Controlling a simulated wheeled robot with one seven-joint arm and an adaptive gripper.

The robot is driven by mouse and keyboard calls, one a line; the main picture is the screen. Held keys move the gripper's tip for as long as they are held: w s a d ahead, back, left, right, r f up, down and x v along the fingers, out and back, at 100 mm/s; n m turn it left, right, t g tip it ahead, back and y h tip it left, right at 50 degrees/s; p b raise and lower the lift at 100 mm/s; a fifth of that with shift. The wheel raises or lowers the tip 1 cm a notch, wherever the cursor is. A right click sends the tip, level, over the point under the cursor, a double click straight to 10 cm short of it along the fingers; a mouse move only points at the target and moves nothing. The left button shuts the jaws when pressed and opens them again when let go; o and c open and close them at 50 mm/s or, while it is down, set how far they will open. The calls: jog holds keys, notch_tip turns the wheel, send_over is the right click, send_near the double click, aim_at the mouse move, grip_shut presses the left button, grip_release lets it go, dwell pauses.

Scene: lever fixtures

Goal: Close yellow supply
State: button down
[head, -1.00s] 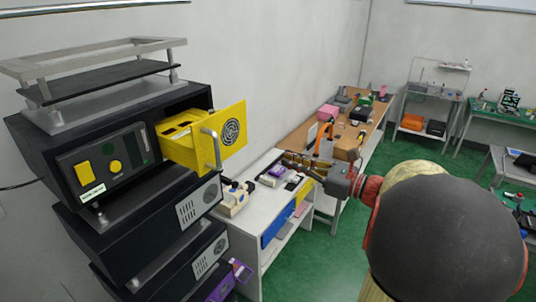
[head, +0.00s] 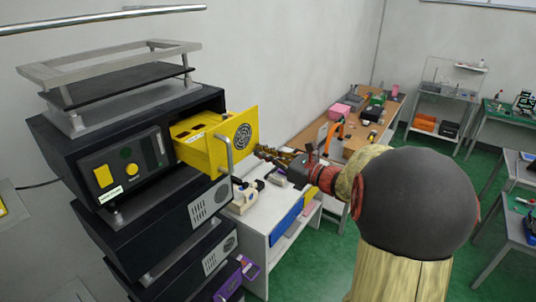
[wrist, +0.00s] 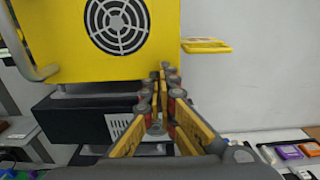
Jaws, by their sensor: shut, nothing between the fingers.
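The yellow supply (head: 214,140) is a drawer-like unit pulled partly out of the top black housing (head: 85,165), in the head view. Its front has a round black fan grille and a grey bar handle (head: 227,155). In the wrist view the yellow front (wrist: 105,45) fills the upper left, with the handle (wrist: 28,62) at its left edge. My gripper (head: 262,151) is just right of the yellow front in the head view. In the wrist view my gripper (wrist: 164,68) is shut and empty, its tips by the front's lower right edge. Whether they touch it, I cannot tell.
More black units (head: 190,215) are stacked below the housing, and a metal frame (head: 115,75) stands on top. A wooden bench (head: 345,145) is farther back.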

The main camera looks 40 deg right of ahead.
jog(key=b+x, duration=0.3)
jog(key=x, duration=1.1)
jog(key=shift+w+a+f+b, duration=0.15)
jog(key=shift+w+b, duration=0.2)
jog(key=shift+b, duration=0.05)
